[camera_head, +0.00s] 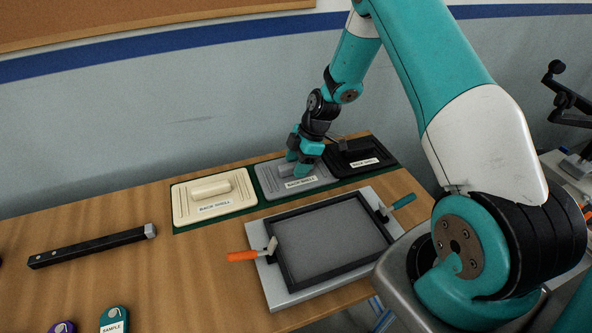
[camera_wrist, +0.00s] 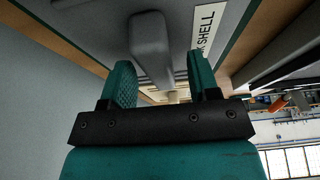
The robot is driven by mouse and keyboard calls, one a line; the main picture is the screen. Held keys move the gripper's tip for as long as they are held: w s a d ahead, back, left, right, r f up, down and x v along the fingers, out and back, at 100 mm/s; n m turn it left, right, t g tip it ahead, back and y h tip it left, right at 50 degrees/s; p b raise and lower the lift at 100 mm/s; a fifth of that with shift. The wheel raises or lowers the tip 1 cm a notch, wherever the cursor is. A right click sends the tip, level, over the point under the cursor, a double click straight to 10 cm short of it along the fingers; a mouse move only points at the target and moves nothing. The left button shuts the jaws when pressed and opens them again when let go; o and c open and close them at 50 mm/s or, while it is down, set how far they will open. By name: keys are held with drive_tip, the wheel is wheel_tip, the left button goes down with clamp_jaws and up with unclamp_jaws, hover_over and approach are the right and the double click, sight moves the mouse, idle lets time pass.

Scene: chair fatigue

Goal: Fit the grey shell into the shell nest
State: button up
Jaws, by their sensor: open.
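The grey shell (camera_head: 269,183) lies flat on a green mat at the back of the table, the middle one of three shells. It has a raised bar handle and a white label. My gripper (camera_head: 300,168) is low over it and hides part of the handle. In the wrist view the teal fingers of my gripper (camera_wrist: 161,82) are spread apart, with the shell's grey handle (camera_wrist: 152,45) showing between and beyond them. Whether they touch it cannot be told. The shell nest (camera_head: 330,243), a black-rimmed grey recess on a light plate, lies in front, empty.
A cream shell (camera_head: 238,206) lies left of the grey one and a black shell (camera_head: 374,160) right. Toggle clamps with an orange handle (camera_head: 242,256) and a teal handle (camera_head: 404,201) flank the nest. A black bar (camera_head: 90,246) lies at left; a teal sample tag (camera_head: 114,320) is at front.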

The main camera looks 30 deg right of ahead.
drive_tip(key=shift+f+b, duration=0.25)
drive_tip(key=shift+b, duration=0.1)
idle(0.4)
clamp_jaws()
drive_tip(key=shift+r, duration=0.1)
